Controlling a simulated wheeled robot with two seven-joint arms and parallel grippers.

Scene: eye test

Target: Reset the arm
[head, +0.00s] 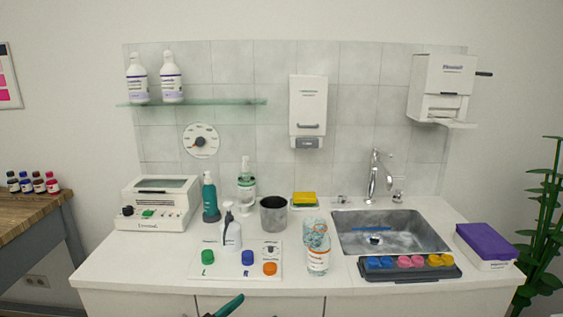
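Neither of my grippers can be made out in the head view. A dark green, slanted piece (228,306) shows at the bottom edge in front of the counter. Most of it is cut off, and I cannot tell what it belongs to. The white counter (330,288) spans the middle of the view. A white board (222,272) on it bears a green cap (207,257), a blue cap (248,258) and an orange cap (270,268).
A sink (345,240) with a faucet (374,175) is at right. A clear bottle (317,258), a metal cup (273,217) and a white device (158,205) stand on the counter. A rack of colored pieces (375,274) lies before the sink; a purple-lidded box (487,243) is far right.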

